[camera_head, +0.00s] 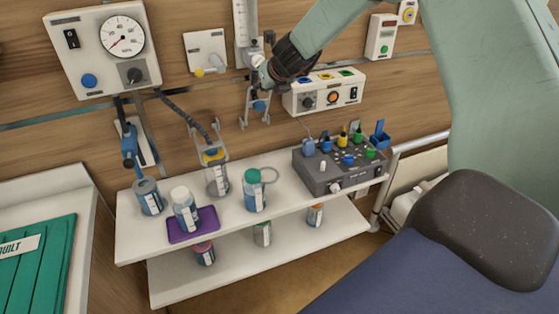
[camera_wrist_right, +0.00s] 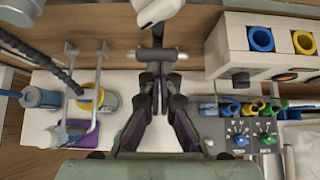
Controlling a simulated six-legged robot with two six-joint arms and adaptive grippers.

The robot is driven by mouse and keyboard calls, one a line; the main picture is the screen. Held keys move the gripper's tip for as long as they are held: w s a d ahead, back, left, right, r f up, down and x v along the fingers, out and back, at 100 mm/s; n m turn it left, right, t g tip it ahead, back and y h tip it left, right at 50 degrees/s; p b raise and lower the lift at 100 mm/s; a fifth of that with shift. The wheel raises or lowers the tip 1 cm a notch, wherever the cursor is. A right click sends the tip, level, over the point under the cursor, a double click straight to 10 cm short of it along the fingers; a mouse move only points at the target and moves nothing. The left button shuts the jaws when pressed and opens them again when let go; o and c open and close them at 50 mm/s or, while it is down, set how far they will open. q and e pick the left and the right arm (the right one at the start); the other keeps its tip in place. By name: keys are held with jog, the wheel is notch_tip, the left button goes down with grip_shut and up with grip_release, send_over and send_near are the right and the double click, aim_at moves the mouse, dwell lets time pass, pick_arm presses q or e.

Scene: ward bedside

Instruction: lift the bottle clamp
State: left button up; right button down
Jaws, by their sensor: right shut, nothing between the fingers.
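The bottle clamp, which I take to be the empty grey wire bracket (camera_head: 246,108), hangs on the wall under the flowmeter in the head view. In the right wrist view, a grey crossbar (camera_wrist_right: 157,54), probably part of it, lies just beyond my fingertips. My right gripper (camera_head: 268,76) comes in from the upper right, beside the top of the bracket. Its dark fingers (camera_wrist_right: 155,82) converge in the wrist view, shut and empty. They hide what lies behind them, and I cannot tell whether they touch the bracket. My left gripper is not in view.
A jar with a yellow cap (camera_head: 217,178) sits in a similar bracket to the left. The shelf (camera_head: 280,204) bears bottles, a purple tray (camera_head: 177,238) and a grey control box (camera_head: 320,180). A wall unit (camera_head: 325,93) is close to my right gripper.

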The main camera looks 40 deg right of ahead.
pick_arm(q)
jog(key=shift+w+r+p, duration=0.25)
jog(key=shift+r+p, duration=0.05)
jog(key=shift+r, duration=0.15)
pick_arm(e)
jog(key=shift+w+d+r, duration=0.15)
jog(key=shift+w+r, duration=0.3)
jog(key=shift+w, duration=0.2)
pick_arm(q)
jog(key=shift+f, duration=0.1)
pick_arm(e)
jog(key=shift+s+f, duration=0.1)
